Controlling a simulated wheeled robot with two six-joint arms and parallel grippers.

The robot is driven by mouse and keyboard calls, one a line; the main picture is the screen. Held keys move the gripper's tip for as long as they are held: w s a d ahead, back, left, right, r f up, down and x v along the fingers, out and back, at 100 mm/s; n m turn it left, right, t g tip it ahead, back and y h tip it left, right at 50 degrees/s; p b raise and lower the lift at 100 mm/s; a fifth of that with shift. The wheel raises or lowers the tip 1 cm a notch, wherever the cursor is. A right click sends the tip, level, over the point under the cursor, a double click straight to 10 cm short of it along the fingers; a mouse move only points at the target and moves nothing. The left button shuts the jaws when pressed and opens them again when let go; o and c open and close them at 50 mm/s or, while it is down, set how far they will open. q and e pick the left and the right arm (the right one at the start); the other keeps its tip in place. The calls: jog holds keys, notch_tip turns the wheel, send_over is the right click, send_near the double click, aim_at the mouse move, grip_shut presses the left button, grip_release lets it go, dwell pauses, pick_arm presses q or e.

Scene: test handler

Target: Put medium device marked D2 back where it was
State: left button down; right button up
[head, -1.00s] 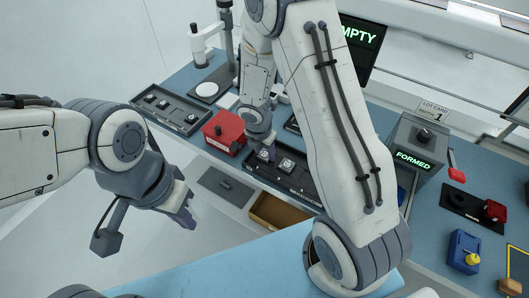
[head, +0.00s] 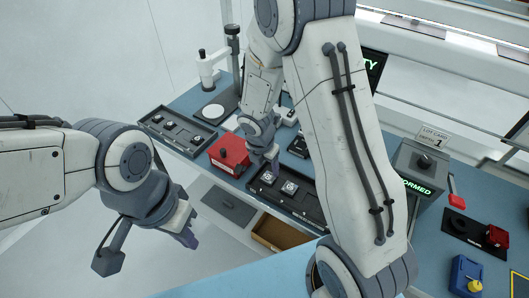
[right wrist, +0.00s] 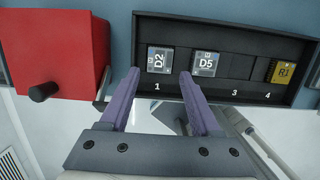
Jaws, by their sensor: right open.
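The device marked D2 (right wrist: 159,60) sits in slot 1 of a dark tray (right wrist: 215,90); it also shows in the head view (head: 267,178). My right gripper (right wrist: 160,74) is open. In the right wrist view its purple fingertips are on either side of D2's near edge, with nothing between them. In the head view my right gripper (head: 272,156) is just above the tray's left end. My left gripper (head: 188,238) hangs at the left, away from the bench; its finger gap is not clear.
A device marked D5 (right wrist: 206,64) sits in slot 2, and a yellow R1 (right wrist: 283,72) in slot 4. Slot 3 looks empty. A red box (right wrist: 55,50) stands close left of the tray.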

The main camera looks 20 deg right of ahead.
jog(key=s+a+r+m+y, duration=0.1)
jog(key=s+a+r+m, duration=0.3)
jog(key=r, duration=0.3)
jog(key=s+a+r+m, duration=0.4)
jog(key=s+r, duration=0.1)
jog(key=r, duration=0.2)
jog(key=s+a+r+m+y, duration=0.1)
jog(key=s+a+r+m, duration=0.1)
jog(key=s+m, duration=0.3)
jog(key=s+a+r+m+g, duration=0.1)
jog(key=s+a+r+m, duration=0.1)
jog(key=s+m, duration=0.3)
jog(key=s, duration=0.3)
jog(key=shift+s+a+r+y+p, duration=0.15)
jog(key=shift+s+a+y+p, duration=0.2)
jog(key=shift+y, duration=0.05)
notch_tip(320, 180, down, 6)
jog(key=b, duration=0.6)
